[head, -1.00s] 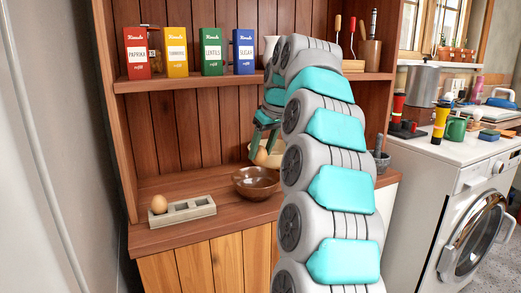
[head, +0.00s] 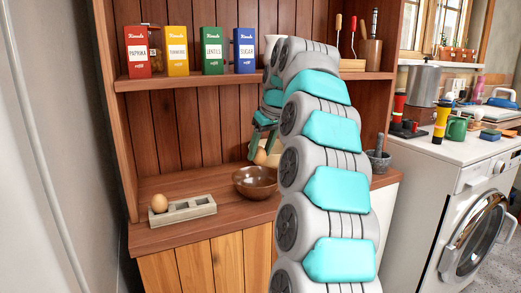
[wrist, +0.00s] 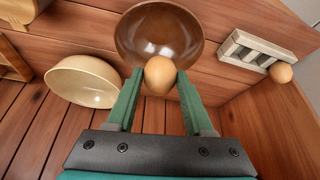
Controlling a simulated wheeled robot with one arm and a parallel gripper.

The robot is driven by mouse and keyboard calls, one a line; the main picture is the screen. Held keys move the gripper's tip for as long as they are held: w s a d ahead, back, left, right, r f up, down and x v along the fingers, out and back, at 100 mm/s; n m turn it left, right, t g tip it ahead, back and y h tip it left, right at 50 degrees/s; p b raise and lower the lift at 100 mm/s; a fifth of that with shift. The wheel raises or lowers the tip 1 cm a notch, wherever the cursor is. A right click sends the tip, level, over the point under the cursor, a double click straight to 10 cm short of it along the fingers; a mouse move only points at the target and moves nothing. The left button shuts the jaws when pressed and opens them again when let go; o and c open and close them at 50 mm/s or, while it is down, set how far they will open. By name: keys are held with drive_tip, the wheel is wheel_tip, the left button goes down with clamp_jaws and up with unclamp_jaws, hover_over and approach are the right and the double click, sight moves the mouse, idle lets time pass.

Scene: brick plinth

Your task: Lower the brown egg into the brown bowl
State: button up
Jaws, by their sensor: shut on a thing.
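My gripper (wrist: 160,78) is shut on a brown egg (wrist: 159,84), which sits between the green fingertips. In the head view the held egg (head: 261,157) shows just above the far rim of the brown bowl, apart from it. The glossy brown bowl (head: 255,182) stands upright on the wooden counter, left of my arm. In the wrist view the brown bowl (wrist: 160,28) lies beyond the fingertips, and the egg overlaps its near edge. The visible part of its inside looks empty.
A second brown egg (head: 159,202) sits at the left end of a grey block (head: 185,214) with hollows. A cream bowl (wrist: 84,82) stands near the brown bowl. Wooden boards back the counter, and a shelf (head: 190,80) with several boxes hangs above.

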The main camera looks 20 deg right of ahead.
drive_tip(key=shift+f+b, duration=1.4)
drive_tip(key=shift+f, duration=1)
drive_tip(key=shift+f+b, duration=1.4)
drive_tip(key=shift+f, duration=1.1)
idle(0.4)
drive_tip(key=o, duration=0.9)
drive_tip(key=shift+c, duration=0.2)
drive_tip(key=shift+r, duration=0.1)
drive_tip(key=v, duration=0.7)
drive_tip(key=shift+s+r, duration=0.15)
drive_tip(key=shift+r, duration=0.1)
drive_tip(key=shift+s+d, duration=0.1)
drive_tip(key=shift+s, duration=0.05)
